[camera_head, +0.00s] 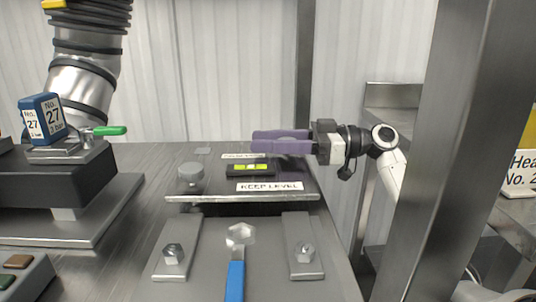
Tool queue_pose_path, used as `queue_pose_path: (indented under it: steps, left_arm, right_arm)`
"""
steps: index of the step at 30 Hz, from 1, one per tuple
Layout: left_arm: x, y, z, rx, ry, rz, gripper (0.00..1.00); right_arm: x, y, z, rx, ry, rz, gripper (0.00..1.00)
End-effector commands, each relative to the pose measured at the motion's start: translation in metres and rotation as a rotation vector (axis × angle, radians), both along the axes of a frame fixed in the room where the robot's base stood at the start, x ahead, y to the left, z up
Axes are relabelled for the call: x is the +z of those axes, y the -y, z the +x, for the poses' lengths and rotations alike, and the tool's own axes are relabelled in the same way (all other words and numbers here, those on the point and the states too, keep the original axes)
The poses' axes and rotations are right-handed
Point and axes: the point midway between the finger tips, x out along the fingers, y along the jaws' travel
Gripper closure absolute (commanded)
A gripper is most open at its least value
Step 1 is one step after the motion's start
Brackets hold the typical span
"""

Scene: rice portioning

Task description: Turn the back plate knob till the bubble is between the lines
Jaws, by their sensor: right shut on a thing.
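The level plate (220,188) lies flat at the back of the metal bench. A small black spirit level (232,171) with a yellow-green vial (252,170) sits on it. Dark lines cross the vial, but the bubble is too small to place against them. A grey round knob (190,176) stands at the plate's left end, with no gripper on it. My right gripper (262,141), with purple fingers, reaches in from the right over the plate's back right part. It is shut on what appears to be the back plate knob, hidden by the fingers. My left gripper is out of view.
A "KEEP LEVEL" label (270,187) is on the plate. In front are two bolted clamp bars (178,232) (300,228) and a blue-handled wrench (236,275). A steel post (435,150) rises at right.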

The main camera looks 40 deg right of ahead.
Motion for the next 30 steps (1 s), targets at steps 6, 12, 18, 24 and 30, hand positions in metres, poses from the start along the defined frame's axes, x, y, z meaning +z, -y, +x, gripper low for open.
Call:
queue_pose_path:
  steps: [6, 12, 18, 24, 30]
  left_arm:
    - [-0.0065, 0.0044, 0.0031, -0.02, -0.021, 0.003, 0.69]
    - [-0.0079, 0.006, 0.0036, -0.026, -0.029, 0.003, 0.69]
    - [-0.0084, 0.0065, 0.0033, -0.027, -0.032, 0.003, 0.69]
    - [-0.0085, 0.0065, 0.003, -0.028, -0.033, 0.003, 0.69]
    - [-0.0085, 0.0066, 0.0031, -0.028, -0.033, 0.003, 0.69]
  right_arm:
    - [0.0002, -0.0024, -0.0031, 0.104, 0.001, 0.001, 0.9]
    - [-0.0002, -0.0036, -0.0045, 0.148, -0.002, 0.0, 0.9]
    - [-0.0001, -0.0042, -0.0051, 0.159, -0.003, 0.0, 0.9]
    - [-0.0002, -0.0042, -0.005, 0.159, -0.003, 0.0, 0.9]
    - [-0.0003, -0.0042, -0.0048, 0.158, -0.003, 0.0, 0.49]
